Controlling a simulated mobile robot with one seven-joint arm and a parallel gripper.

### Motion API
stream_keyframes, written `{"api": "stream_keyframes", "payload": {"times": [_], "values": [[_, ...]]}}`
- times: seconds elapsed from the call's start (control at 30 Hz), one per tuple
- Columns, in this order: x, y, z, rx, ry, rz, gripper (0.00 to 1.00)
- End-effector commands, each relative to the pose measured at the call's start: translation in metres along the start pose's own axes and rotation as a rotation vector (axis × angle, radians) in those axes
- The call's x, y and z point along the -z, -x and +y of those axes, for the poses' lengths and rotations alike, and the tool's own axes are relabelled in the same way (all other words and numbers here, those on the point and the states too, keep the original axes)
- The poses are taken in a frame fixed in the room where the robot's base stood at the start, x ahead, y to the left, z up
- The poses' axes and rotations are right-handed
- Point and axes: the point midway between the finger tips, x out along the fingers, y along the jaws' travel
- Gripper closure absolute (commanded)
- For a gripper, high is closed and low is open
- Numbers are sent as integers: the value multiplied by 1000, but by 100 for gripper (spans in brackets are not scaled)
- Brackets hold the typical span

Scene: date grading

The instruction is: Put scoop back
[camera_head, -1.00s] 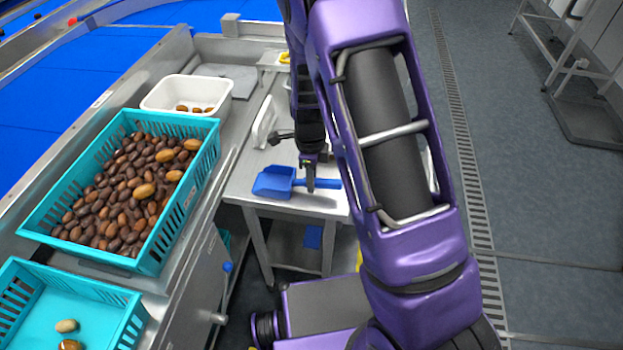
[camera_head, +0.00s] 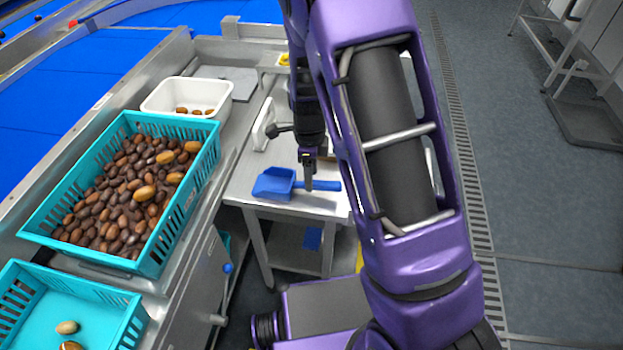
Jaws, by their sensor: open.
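The blue scoop (camera_head: 273,183) lies on the small metal side table (camera_head: 310,205), with its pan to the left and its handle pointing right. My gripper (camera_head: 308,187) points down at the scoop's handle, close to where the handle joins the pan. It is open. One finger stands in front of the handle; the other finger is not clear, so I cannot tell whether the fingers touch the handle.
A teal crate full of dates (camera_head: 208,165) and a white tub (camera_head: 222,97) stand on the bench at left. A second teal crate (camera_head: 110,297) holds a few dates. A white upright piece (camera_head: 262,125) stands behind the scoop. My arm hides the table's right side.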

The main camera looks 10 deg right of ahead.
Motion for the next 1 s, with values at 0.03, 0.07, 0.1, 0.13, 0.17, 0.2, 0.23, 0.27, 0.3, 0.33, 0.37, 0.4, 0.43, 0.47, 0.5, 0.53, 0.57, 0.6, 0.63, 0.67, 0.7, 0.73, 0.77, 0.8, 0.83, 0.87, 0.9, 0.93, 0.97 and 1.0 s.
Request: {"api": "stream_keyframes", "payload": {"times": [0.03,0.07,0.1,0.13,0.17,0.2,0.23,0.27,0.3,0.33,0.37,0.4,0.43,0.47,0.5,0.53,0.57,0.6,0.63,0.67,0.7,0.73,0.77,0.8,0.83,0.87,0.9,0.93,0.97,1.0], "values": [[-1,15,-1,5,1,-2,43],[-1,22,-1,5,1,-2,43],[-1,31,-1,5,2,-2,43],[-1,38,0,4,2,-2,43],[0,44,0,4,1,-2,43],[-1,52,-1,4,1,-2,43],[-1,58,0,3,1,-1,43],[-1,64,0,4,1,-2,43],[-1,71,0,3,1,-2,43],[-1,75,0,3,0,-2,43],[0,79,-1,3,0,-2,43],[0,84,0,2,-1,-1,43],[0,87,0,2,0,-1,43],[0,89,0,2,0,-1,43],[0,92,0,1,0,-1,43],[0,93,0,1,0,0,43],[0,94,0,0,1,0,43],[0,95,0,0,1,0,43],[0,96,0,0,1,1,43],[0,96,0,0,1,1,43],[0,96,0,0,0,1,43],[0,96,0,0,0,1,43],[0,96,0,0,0,1,43],[0,95,0,0,0,1,43],[0,95,0,0,0,1,43],[0,95,0,0,0,1,43],[0,95,0,0,0,1,43],[0,95,0,0,0,0,43],[0,95,0,0,0,0,43],[0,95,0,0,0,0,43]]}}
